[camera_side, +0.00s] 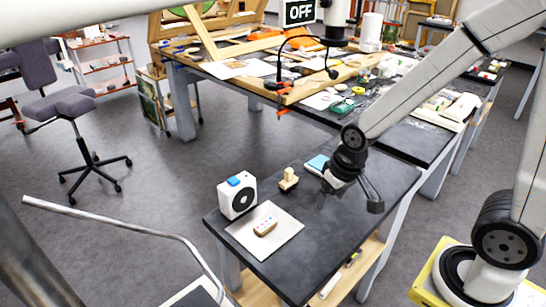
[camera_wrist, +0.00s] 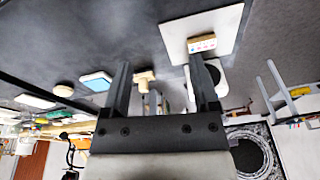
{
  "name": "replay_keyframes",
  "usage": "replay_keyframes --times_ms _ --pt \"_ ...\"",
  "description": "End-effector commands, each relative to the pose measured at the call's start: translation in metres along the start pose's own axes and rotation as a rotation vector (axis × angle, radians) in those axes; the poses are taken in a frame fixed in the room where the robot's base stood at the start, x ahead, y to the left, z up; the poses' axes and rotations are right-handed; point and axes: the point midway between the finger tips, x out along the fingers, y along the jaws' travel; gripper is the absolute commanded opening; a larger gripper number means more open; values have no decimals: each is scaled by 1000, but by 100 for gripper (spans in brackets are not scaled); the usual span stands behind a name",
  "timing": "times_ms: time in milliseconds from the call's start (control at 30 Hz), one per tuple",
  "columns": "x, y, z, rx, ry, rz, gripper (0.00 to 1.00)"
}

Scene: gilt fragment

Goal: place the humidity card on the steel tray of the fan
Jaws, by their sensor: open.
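A small tan piece with a row of coloured dots (camera_side: 265,225), apparently the humidity card, lies on a pale square plate (camera_side: 286,232), apparently the steel tray. The white fan (camera_side: 243,201) with a blue top patch stands upright at the plate's back left edge. In the wrist view the dotted piece (camera_wrist: 202,44) is on the plate (camera_wrist: 222,22), beyond the right finger, and the fan (camera_wrist: 216,76) is partly hidden by that finger. My gripper (camera_side: 354,190) is open and empty, right of the plate and apart from it; its fingers also show in the wrist view (camera_wrist: 160,64).
A wooden stamp-like piece (camera_side: 288,179) stands between fan and gripper. A blue-topped pad (camera_side: 317,163) lies behind it, close to my wrist; it also shows in the wrist view (camera_wrist: 97,81). The dark bench (camera_side: 300,270) is clear near its front. A cluttered bench stands behind.

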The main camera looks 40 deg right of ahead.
Motion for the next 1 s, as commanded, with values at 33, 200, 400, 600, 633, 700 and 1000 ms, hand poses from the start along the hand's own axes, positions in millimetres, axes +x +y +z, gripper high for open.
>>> replay_keyframes --times_ms 33,200,400,600,633,700,1000 --pt "-1 3 6 -43 7 0 77" --pt "-2 7 16 -143 21 1 77" --pt "-2 8 18 -164 24 2 77" --pt "-2 8 17 -163 23 2 77" --pt "-2 8 17 -163 23 2 77" --pt "-2 8 17 -162 23 2 77" --pt "-2 8 17 -162 23 1 77"
